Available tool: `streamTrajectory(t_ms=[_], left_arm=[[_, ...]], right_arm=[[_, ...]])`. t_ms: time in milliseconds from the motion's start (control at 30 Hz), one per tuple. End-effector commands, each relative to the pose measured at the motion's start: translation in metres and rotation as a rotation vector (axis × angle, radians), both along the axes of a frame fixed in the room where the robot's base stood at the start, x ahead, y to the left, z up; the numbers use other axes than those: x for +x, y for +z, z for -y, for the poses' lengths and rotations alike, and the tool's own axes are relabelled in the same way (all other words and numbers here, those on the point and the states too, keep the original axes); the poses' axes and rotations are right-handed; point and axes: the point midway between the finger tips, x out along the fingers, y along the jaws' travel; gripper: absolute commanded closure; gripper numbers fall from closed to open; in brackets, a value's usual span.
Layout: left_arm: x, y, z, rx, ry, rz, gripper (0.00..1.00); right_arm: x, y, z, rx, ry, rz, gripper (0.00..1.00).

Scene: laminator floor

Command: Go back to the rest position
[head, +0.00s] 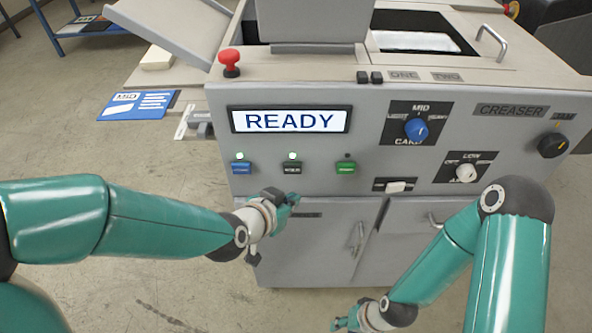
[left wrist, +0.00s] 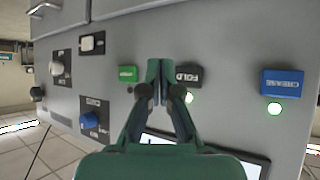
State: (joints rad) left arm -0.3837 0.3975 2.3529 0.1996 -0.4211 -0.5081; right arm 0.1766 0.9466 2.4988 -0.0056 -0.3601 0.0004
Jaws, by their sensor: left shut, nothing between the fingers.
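My left gripper (head: 286,197) is in front of the grey machine (head: 240,195), just below its row of buttons. It is shut and empty. In the left wrist view its fingertips (left wrist: 160,68) appear between the green button (left wrist: 127,74) and the black FOLD button (left wrist: 188,76); I cannot tell whether they touch the panel. The blue CREASE button (left wrist: 282,83) is further right there. My right gripper (head: 346,321) is low at the bottom edge of the head view, in front of the cabinet doors, partly cut off; its fingers are too small to judge.
The display (head: 290,120) reads READY. Lamps above the blue and black buttons glow; the one above green is dark. A red knob (head: 230,62) stands on the machine's top. Blue dial (head: 416,129) and white dial (head: 466,173) project at right.

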Motion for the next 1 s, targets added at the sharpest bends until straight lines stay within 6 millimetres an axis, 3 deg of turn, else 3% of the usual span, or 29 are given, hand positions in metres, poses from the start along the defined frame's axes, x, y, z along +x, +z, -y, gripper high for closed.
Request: streamTrajectory(t_ms=[567,700,767,867,1000], left_arm=[[-0.007,0.000,0.000,0.000,0.001,0.000,1.00],[-0.004,-0.006,-0.010,0.002,0.023,-0.013,1.00],[-0.001,-0.018,-0.020,0.008,0.045,-0.039,1.00],[-0.002,-0.056,-0.043,0.028,0.093,-0.121,1.00],[-0.025,-0.137,-0.083,0.062,0.159,-0.307,1.00]], right_arm=[[0.000,0.000,0.000,0.000,0.000,0.000,0.60],[0.000,0.000,0.000,0.000,0.000,0.000,0.60],[0.000,0.000,0.000,0.000,0.000,0.000,0.60],[0.000,-0.001,0.000,0.000,0.000,0.000,0.60],[0.000,0.000,0.000,0.000,0.000,0.000,0.60]])
